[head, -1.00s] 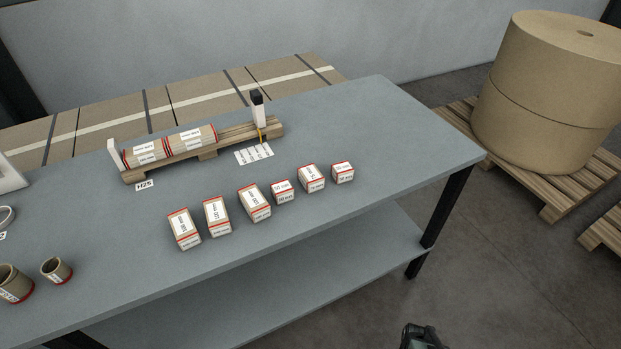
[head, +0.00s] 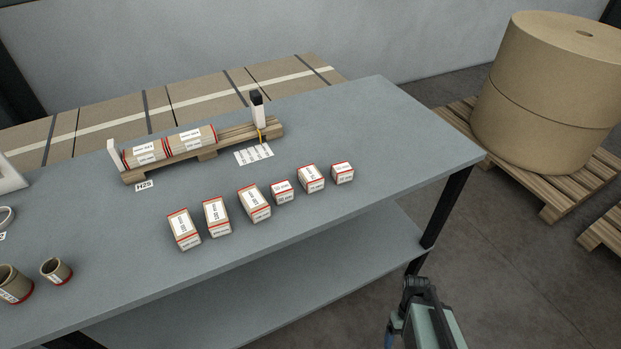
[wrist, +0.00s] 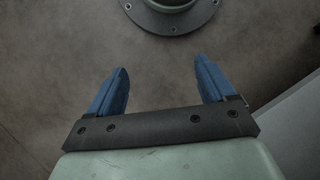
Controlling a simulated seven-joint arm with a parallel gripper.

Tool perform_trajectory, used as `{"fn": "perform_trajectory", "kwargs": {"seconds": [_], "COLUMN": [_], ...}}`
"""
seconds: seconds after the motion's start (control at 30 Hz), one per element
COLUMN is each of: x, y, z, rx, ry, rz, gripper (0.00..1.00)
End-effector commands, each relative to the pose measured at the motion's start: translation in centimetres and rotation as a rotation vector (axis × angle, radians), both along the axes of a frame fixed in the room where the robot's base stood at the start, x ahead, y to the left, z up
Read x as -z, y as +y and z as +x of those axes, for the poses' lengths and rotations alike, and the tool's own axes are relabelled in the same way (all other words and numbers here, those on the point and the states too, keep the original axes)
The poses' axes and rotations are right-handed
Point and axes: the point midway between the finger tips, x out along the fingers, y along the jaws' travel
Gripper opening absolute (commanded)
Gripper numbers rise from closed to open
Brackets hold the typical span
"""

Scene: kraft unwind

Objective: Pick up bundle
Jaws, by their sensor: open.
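Several small kraft bundles with white labels and red edges stand in a slanting row on the grey table, from a larger bundle (head: 184,229) at the left to a small bundle (head: 343,173) at the right. Two more banded bundles (head: 190,138) lie end to end on a wooden rack (head: 240,130) at the back. My gripper shows in the wrist view (wrist: 162,80) with its two blue fingers apart and nothing between them, above the bare floor. In the head view my arm is at the bottom right, in front of the table edge and apart from every bundle.
The grey table (head: 390,130) has a lower shelf (head: 300,285) and dark legs. Cardboard cores (head: 56,270) stand at its left front. A tag reading H25 (head: 146,185) and a white label sheet (head: 254,154) lie near the rack. A big paper roll (head: 545,95) stands on a pallet at right.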

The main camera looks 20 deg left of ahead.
Motion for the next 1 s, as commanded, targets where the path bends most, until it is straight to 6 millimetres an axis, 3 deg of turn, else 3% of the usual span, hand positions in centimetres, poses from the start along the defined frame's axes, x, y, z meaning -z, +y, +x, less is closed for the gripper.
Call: {"fn": "perform_trajectory", "kwargs": {"seconds": [0.1, 0.5, 1.0], "x": [-2.4, -11.0, -23.4], "y": [0.7, 3.3, 7.2], "z": [2.7, 9.6, 15.3], "rx": [-0.077, -0.337, -0.661], "ry": [-0.029, -0.101, -0.181], "rz": [0.021, 0.082, 0.137], "gripper": [0.83, 0.83, 0.83]}}
